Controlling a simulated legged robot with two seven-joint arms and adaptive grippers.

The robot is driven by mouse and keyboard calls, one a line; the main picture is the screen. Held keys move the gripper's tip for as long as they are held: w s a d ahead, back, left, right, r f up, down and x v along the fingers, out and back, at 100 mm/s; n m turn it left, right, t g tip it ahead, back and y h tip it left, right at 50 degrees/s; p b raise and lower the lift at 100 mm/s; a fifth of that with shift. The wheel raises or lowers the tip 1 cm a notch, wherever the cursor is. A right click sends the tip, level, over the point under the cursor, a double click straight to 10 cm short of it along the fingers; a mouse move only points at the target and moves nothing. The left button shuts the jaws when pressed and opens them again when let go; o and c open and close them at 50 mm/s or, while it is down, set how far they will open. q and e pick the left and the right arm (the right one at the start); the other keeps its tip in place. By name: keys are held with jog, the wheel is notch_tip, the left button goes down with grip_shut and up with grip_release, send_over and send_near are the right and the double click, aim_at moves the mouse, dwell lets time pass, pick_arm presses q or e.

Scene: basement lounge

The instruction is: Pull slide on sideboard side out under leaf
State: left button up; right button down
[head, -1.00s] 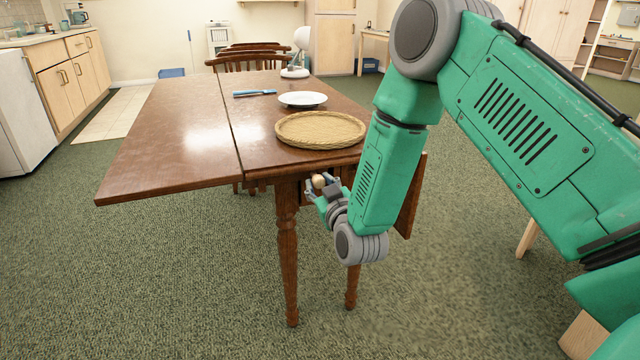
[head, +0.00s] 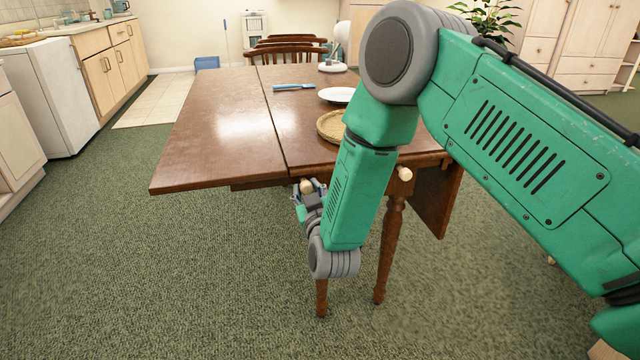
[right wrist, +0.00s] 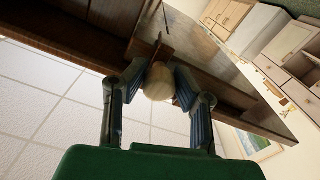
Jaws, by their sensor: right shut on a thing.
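The wooden drop-leaf table (head: 330,157) stands ahead, its left leaf (head: 215,135) level and its right leaf (head: 437,203) hanging. A dark slide (head: 258,184) shows as a bar under the left leaf, reaching left past the seam. My right gripper (head: 309,188) is at the table's near end, just right of the seam, shut on a pale round knob (head: 306,186). In the right wrist view the knob (right wrist: 158,82) sits between both fingers, close under the tabletop. A second pale knob (head: 404,174) shows further right on the near end. My left gripper is not in view.
On the table are a woven tray (head: 329,127), partly hidden by my arm, a white plate (head: 336,95) and blue-handled cutlery (head: 294,87). Chairs (head: 284,53) stand at the far end. Turned legs (head: 390,250) stand near my forearm. Carpet left of the table is clear.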

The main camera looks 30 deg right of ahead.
jog(key=shift+f, duration=0.15)
jog(key=shift+a, duration=0.9)
jog(key=c, duration=1.3)
grip_release()
jog(key=shift+w+a, duration=0.1)
jog(key=shift+o, duration=0.2)
jog(key=shift+d, duration=0.3)
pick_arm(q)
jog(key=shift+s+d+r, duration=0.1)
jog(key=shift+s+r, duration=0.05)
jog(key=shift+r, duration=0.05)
pick_arm(e)
jog(key=v, duration=1.2)
jog(key=shift+a, duration=0.1)
